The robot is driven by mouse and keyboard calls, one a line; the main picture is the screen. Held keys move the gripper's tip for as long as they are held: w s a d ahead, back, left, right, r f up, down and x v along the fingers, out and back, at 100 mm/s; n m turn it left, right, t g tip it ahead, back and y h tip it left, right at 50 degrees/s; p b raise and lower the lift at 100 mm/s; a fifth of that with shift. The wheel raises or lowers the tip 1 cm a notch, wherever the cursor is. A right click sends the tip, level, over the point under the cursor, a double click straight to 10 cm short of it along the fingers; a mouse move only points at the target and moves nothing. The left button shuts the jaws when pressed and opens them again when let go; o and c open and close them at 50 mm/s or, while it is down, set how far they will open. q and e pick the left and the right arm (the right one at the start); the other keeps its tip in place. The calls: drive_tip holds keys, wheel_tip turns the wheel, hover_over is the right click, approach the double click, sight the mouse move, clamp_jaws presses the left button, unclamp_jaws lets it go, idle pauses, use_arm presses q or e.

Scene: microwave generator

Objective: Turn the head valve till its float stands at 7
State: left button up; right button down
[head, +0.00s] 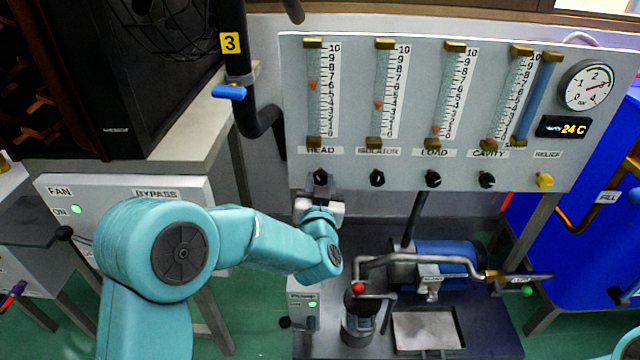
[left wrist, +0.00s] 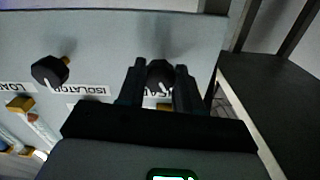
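The head valve (head: 320,177) is a black knob under the HEAD label on the grey panel. Its gauge tube (head: 314,105) stands above it, with the orange float (head: 313,86) at about 6. My left gripper (head: 319,190) reaches the knob from below. In the left wrist view, the fingers of my left gripper (left wrist: 160,84) lie on both sides of the head knob (left wrist: 160,74), close against it, with its white pointer mark showing between them. The HEAD label is partly hidden there by a finger. My right gripper is out of view.
The isolator knob (head: 377,178) is the nearest neighbour, with the load knob (head: 433,179), cavity knob (head: 487,180) and yellow relief knob (head: 545,181) further right. Below stand a blue motor (head: 455,262) and a pipe with a red knob (head: 358,287). A blue-handled valve (head: 229,92) is upper left.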

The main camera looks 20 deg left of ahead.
use_arm(q)
drive_tip(key=shift+c, duration=1)
drive_tip(key=shift+f+n+b, duration=0.2)
drive_tip(key=shift+n+b, duration=0.3)
drive_tip(key=shift+b, duration=0.1)
drive_tip(key=shift+r, duration=0.2)
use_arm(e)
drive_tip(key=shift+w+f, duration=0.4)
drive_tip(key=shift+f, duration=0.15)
use_arm(q)
drive_tip(key=o, duration=1.1)
drive_tip(key=shift+c, duration=0.2)
drive_tip(key=p+v, duration=0.3)
drive_tip(key=v, duration=1.3)
drive_tip(key=shift+s, duration=0.2)
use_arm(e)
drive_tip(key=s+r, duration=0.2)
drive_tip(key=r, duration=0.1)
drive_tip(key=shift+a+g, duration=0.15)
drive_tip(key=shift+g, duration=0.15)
